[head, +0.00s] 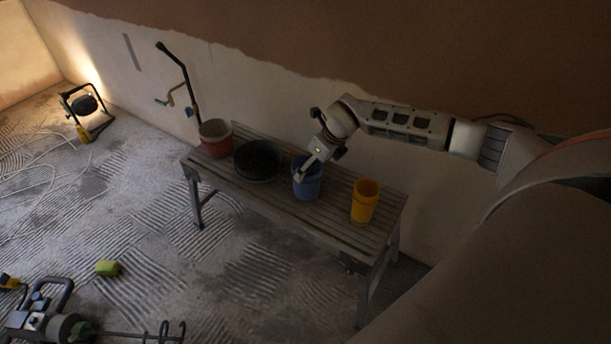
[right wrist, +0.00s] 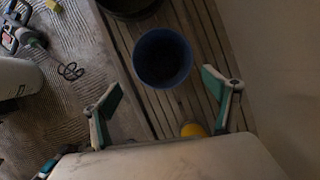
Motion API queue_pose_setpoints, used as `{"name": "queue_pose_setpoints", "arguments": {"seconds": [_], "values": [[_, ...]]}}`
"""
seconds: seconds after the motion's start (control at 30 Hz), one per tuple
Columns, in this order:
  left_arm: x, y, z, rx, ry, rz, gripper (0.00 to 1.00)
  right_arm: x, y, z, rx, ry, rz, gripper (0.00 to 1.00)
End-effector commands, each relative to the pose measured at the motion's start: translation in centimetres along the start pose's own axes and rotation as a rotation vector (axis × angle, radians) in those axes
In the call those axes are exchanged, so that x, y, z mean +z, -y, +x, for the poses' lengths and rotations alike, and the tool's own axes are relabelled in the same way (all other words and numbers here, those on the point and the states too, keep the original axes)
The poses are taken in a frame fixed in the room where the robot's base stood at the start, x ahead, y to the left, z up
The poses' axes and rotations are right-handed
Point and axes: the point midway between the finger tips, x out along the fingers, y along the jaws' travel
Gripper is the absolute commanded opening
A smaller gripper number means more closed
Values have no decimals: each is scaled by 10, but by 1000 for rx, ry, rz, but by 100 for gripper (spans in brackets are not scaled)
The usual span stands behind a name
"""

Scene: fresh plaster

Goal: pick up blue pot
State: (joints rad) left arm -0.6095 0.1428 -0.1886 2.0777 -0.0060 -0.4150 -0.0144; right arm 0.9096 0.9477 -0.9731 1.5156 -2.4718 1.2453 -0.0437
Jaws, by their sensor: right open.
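The blue pot (head: 308,182) stands upright on a slatted wooden bench (head: 330,226), between a black basin and a yellow pot. My right gripper (head: 307,172) reaches down over it from the right and hides part of its rim in the head view. In the right wrist view the blue pot (right wrist: 162,58) shows from above, ahead of the spread fingertips of my right gripper (right wrist: 164,92). The fingers are open with nothing between them. I cannot tell whether they touch the pot. My left gripper is not in view.
The yellow pot (head: 364,201) stands right of the blue pot, the black basin (head: 257,160) left of it, and a red bucket (head: 215,138) further left. The plaster wall (head: 270,95) rises behind the bench. A mixer drill (head: 50,318) and a sponge (head: 108,268) lie on the floor.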

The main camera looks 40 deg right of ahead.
Motion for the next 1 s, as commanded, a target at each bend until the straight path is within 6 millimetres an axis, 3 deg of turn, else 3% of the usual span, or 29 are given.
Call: {"name": "queue_pose_setpoints", "arguments": {"seconds": [0.37, 0.53, 0.7, 1.0], "values": [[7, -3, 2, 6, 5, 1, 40, 0, 1, 34, 2, -3, 1, 87], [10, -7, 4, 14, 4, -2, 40, 6, 6, 59, 4, -7, 3, 87], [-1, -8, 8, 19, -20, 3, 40, 8, 6, 77, 4, -5, 1, 87], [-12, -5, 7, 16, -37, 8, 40, 11, 8, 78, 2, 1, 0, 87]]}}
